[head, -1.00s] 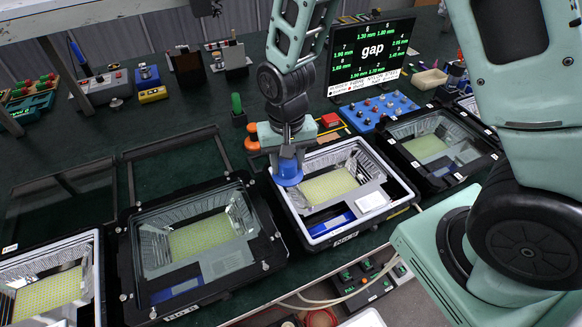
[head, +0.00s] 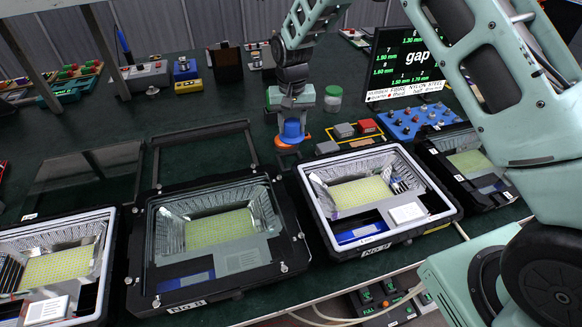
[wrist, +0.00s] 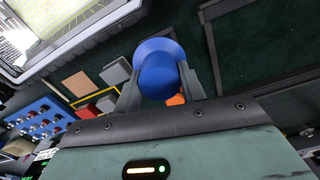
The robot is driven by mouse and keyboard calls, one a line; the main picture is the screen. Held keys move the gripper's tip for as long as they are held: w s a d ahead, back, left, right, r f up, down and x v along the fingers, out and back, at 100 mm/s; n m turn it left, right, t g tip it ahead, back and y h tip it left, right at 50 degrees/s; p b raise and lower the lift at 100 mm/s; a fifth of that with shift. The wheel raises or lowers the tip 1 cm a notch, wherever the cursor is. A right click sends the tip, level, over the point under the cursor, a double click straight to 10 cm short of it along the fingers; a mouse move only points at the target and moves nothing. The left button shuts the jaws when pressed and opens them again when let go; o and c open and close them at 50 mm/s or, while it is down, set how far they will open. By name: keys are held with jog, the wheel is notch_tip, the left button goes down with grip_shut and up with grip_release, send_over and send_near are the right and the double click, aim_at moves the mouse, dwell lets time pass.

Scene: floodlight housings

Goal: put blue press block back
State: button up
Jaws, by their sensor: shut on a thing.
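My gripper (head: 292,112) is shut on the blue press block (head: 292,134), a round blue piece with a wide flange. In the head view they are behind the white-rimmed floodlight housing (head: 447,212), over the green mat. In the wrist view the blue press block (wrist: 158,68) sits between the two fingers of my gripper (wrist: 160,85). An orange round piece (head: 286,146) shows just below the block in the head view, and a bit of orange (wrist: 176,99) shows behind it in the wrist view. I cannot tell whether block and orange piece touch.
Grey blocks (head: 343,130) and a red block (head: 367,126) lie by a yellow outline right of the gripper. A blue knob panel (head: 418,122) and a monitor (head: 404,62) are farther right. Black-framed housings (head: 280,205) line the front.

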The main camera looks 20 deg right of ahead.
jog(key=shift+w+d+f+b, duration=0.15)
jog(key=shift+w+f, duration=0.05)
jog(key=shift+w, duration=0.4)
jog(key=shift+w+d+f+b, duration=0.1)
jog(key=shift+w+f+b, duration=0.1)
jog(key=shift+w, duration=0.4)
notch_tip(320, 180, down, 9)
jog(key=shift+f+p, duration=0.2)
jog(key=shift+p, duration=1.05)
jog(key=shift+f, duration=0.25)
jog(key=shift+f+b, duration=0.45)
jog(key=o, duration=1.1)
jog(key=shift+r, duration=0.1)
